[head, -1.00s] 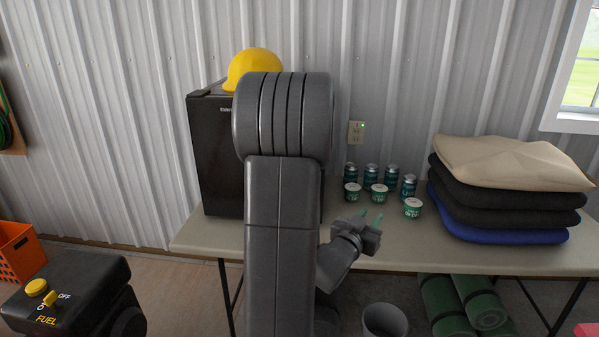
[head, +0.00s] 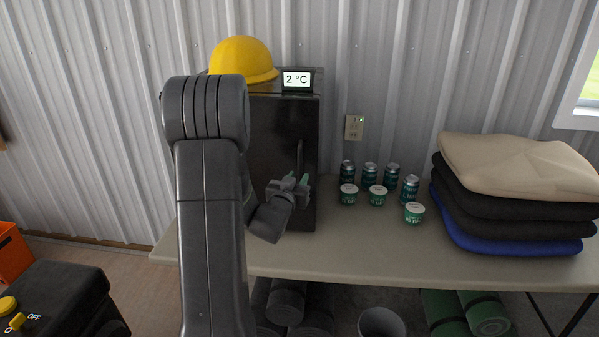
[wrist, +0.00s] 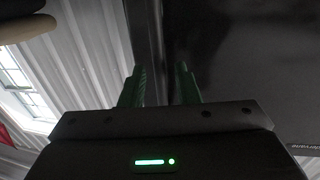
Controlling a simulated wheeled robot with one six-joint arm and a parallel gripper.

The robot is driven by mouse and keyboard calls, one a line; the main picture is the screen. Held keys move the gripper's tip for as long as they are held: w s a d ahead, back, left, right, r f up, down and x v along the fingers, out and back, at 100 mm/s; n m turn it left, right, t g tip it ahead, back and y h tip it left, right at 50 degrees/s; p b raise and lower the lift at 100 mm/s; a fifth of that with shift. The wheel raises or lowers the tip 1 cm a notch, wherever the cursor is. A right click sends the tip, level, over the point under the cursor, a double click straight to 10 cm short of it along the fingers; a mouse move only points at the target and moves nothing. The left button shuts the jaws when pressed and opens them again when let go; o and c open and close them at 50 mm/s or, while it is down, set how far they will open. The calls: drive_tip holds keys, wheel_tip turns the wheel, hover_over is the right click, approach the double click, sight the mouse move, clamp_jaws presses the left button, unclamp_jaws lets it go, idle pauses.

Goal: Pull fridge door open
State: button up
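The black fridge (head: 272,125) stands on the table with its door shut. A dark vertical handle (head: 299,156) shows near the right edge of the door. My gripper (head: 297,180) is in front of the door, close to the handle's lower end. In the wrist view its two green fingers (wrist: 160,86) are apart, with the dark fridge front filling the right side. My arm hides the left part of the fridge.
A yellow hard hat (head: 242,60) and a "2 °C" display (head: 297,80) are on the fridge. Cans (head: 370,174) and green-white cups (head: 378,195) stand right of it, then stacked cushions (head: 510,205). The table (head: 350,250) is clear in front of the cups.

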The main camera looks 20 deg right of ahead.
drive_tip(key=shift+x, duration=1.45)
drive_tip(key=shift+c, duration=0.4)
clamp_jaws()
drive_tip(key=shift+s+a, duration=0.1)
drive_tip(key=shift+s, duration=0.05)
